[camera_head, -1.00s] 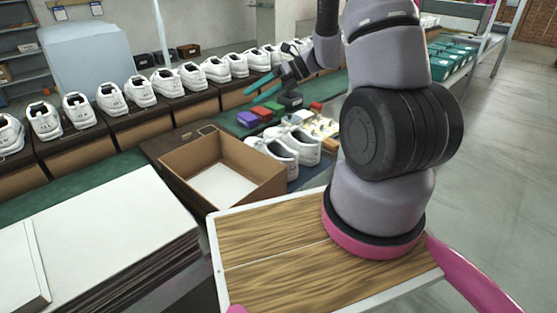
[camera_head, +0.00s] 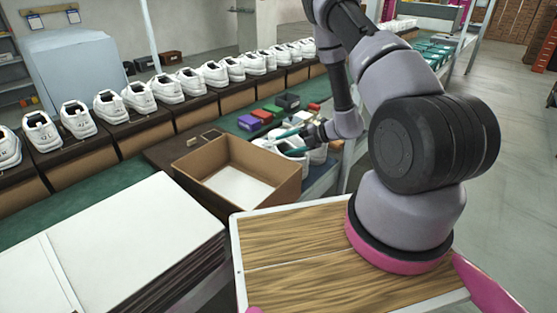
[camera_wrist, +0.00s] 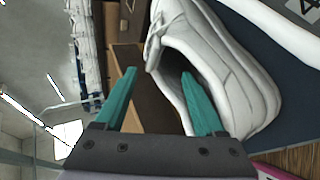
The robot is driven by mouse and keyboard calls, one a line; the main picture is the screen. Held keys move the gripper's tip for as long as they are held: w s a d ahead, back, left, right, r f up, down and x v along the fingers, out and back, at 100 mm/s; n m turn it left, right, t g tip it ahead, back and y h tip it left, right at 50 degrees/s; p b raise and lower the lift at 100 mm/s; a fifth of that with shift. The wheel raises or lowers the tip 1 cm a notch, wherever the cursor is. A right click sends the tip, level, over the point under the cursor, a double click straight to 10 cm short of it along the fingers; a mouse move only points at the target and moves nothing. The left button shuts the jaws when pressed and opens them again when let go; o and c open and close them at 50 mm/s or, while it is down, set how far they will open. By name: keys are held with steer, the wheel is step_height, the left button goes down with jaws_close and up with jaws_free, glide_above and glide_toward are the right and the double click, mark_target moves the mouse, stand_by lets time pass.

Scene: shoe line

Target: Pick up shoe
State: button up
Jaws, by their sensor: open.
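A pair of white shoes stands right of the open box in the head view; the left shoe (camera_head: 290,161) is partly covered by my gripper. In the wrist view a white shoe (camera_wrist: 235,85) fills the right half, its opening facing me. My gripper (camera_wrist: 159,72) has teal fingers, spread apart. The right finger lies over the shoe opening and the left finger is outside the shoe, with the near collar edge between them. I cannot tell how deep the right finger is. In the head view my gripper (camera_head: 284,141) is low over the shoes. Nothing is held.
An open cardboard box (camera_head: 275,190) with a pale bottom stands left of the shoes. Small coloured blocks (camera_head: 262,116) lie behind them. A row of white shoes on dark boxes runs along the back. Stacked white sheets (camera_head: 130,235) fill the front left.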

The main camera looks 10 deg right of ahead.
mark_target(278, 145)
steer(key=x, duration=0.5)
steer(key=shift+w+a+r, duration=0.1)
steer(key=shift+w+a, duration=0.15)
steer(key=shift+w, duration=0.3)
jaws_close()
stand_by(1.0)
